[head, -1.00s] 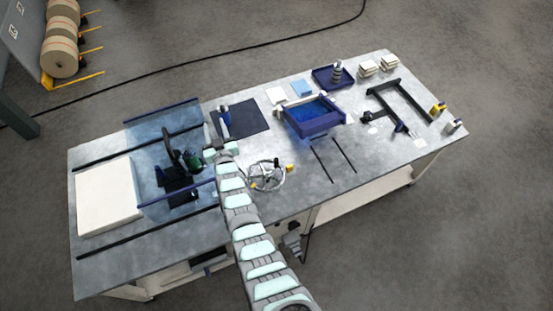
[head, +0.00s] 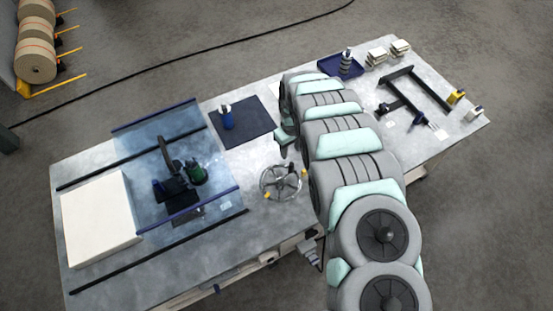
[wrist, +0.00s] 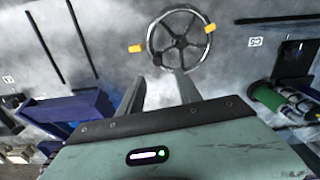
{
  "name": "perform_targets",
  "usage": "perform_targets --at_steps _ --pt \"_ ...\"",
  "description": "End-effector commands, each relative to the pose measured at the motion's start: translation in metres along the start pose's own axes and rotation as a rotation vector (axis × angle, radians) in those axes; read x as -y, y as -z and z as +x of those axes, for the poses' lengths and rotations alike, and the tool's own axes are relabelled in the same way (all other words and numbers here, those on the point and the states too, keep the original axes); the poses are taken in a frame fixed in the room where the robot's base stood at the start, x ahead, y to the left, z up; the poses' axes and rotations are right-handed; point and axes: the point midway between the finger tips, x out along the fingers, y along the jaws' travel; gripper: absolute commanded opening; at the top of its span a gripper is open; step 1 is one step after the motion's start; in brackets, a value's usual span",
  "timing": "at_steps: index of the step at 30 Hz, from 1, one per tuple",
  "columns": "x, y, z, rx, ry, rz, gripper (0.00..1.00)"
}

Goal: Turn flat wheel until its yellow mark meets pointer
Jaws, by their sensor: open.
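The flat wheel (head: 281,183) has a silver rim and dark spokes and lies level near the table's front edge in the head view. It also shows at the top of the wrist view (wrist: 180,43). One yellow piece (wrist: 209,28) sits on its rim. The other yellow piece (wrist: 135,48) stands just outside the rim and looks like the pointer. The two are well apart, on nearly opposite sides. My gripper (wrist: 160,84) is open and empty, its fingers pointing towards the wheel without visibly touching it. In the head view my arm passes right of the wheel; the fingers cannot be made out.
A dark mat (head: 243,124) with a blue item lies behind. A blue bin (wrist: 75,108) shows left in the wrist view. Bare table surrounds the wheel.

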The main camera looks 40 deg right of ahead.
Motion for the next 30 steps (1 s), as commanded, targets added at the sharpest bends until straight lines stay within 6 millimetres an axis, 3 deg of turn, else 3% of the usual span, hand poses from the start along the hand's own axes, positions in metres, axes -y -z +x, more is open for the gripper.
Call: perform_targets --at_steps 7,21,30 --pt "-0.002 -0.008 0.015 0.019 0.007 0.003 0.41" --pt "0.000 -0.007 0.083 0.014 0.007 0.004 0.41" --pt "-0.001 -0.007 0.108 0.014 0.005 0.003 0.41"
